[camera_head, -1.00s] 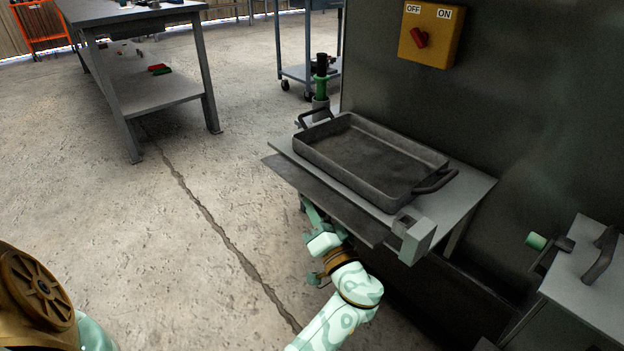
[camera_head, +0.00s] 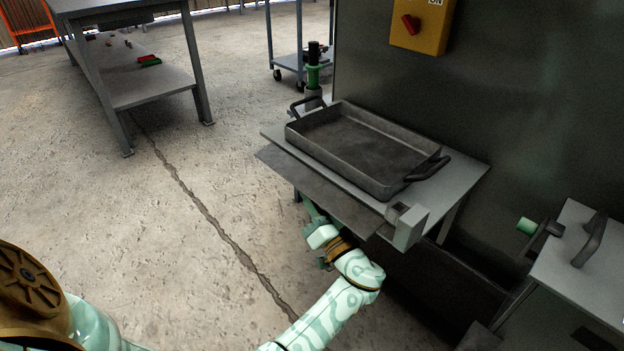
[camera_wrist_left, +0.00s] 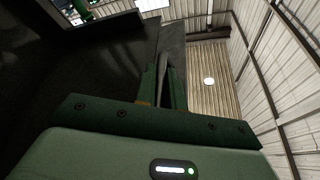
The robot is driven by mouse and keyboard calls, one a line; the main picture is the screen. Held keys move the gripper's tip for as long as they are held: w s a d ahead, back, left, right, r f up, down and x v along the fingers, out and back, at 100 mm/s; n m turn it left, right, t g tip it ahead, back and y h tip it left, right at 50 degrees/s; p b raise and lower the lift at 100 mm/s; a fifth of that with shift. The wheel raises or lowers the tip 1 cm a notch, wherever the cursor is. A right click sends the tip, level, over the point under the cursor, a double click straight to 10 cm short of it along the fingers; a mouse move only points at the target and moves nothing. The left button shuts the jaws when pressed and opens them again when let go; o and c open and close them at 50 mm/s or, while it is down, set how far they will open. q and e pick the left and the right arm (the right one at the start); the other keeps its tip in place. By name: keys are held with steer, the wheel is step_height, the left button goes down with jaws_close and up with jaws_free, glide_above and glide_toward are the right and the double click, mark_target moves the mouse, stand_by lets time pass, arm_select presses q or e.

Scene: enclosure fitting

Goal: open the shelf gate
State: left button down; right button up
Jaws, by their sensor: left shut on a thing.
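The shelf gate is a dark grey flat plate (camera_head: 310,188) along the front edge of the light grey shelf (camera_head: 462,172). It sticks outward from that edge, a little lower than the shelf top. My left gripper (camera_head: 309,207) is under the gate's outer edge, with its fingers pointing up. In the left wrist view the fingers (camera_wrist_left: 163,85) are close together, shut on the edge of a thin grey panel (camera_wrist_left: 171,45), which I take to be the gate. The fingertips are partly hidden by the gate in the head view. My right gripper is not in view.
A dark metal tray (camera_head: 370,147) with two handles sits on the shelf. A grey latch block (camera_head: 408,226) stands at the shelf's near right corner, and a green-handled post (camera_head: 313,75) at its far left corner. A cabinet (camera_head: 585,262) is at right.

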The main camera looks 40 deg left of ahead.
arm_select(q)
steer(key=c, duration=1.5)
jaws_free()
steer(key=shift+d, duration=0.1)
steer(key=v, duration=1.6)
steer(key=shift+s+f, duration=0.1)
